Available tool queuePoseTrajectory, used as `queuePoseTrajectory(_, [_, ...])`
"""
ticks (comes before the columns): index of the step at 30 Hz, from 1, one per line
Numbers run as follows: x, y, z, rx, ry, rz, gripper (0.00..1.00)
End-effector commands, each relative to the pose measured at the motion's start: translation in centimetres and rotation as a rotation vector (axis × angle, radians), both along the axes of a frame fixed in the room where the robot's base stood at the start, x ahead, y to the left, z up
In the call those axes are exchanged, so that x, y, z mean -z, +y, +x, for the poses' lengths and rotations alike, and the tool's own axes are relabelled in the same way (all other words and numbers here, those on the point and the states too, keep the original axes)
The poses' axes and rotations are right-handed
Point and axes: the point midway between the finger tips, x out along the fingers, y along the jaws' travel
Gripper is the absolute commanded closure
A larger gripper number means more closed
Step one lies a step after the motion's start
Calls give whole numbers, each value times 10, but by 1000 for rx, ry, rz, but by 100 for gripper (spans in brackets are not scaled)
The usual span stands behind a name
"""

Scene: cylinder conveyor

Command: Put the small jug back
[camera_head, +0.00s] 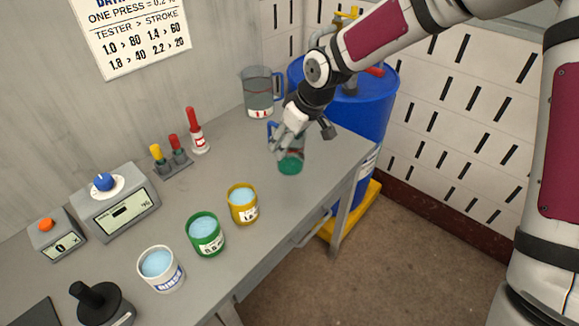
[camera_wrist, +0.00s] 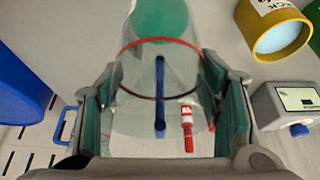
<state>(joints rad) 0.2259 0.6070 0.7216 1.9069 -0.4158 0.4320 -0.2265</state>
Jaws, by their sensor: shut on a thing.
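The small jug (camera_head: 291,157) is clear, with a green round patch at its lower end, and is over the right end of the grey bench. My gripper (camera_head: 291,136) is shut on it from above. In the wrist view, the jug (camera_wrist: 158,75) lies between the two green-padded fingers (camera_wrist: 165,118), with a red ring around it and a blue strip along it. I cannot tell whether the green patch is part of the jug or lies under it, nor whether the jug touches the bench. My fingers partly hide the jug's upper part.
A larger clear jug (camera_head: 259,97) with a blue handle stands behind at the wall. A yellow cup (camera_head: 242,205), green cup (camera_head: 206,236) and white rinse cup (camera_head: 160,270) line the front. A blue barrel (camera_head: 372,110) stands beyond the bench (camera_head: 225,165). A red-topped bottle (camera_head: 196,135) stands left.

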Motion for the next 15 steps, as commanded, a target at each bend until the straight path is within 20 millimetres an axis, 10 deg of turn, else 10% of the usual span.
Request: queuePoseTrajectory(15, [59,1,-1,1,1,1,92])
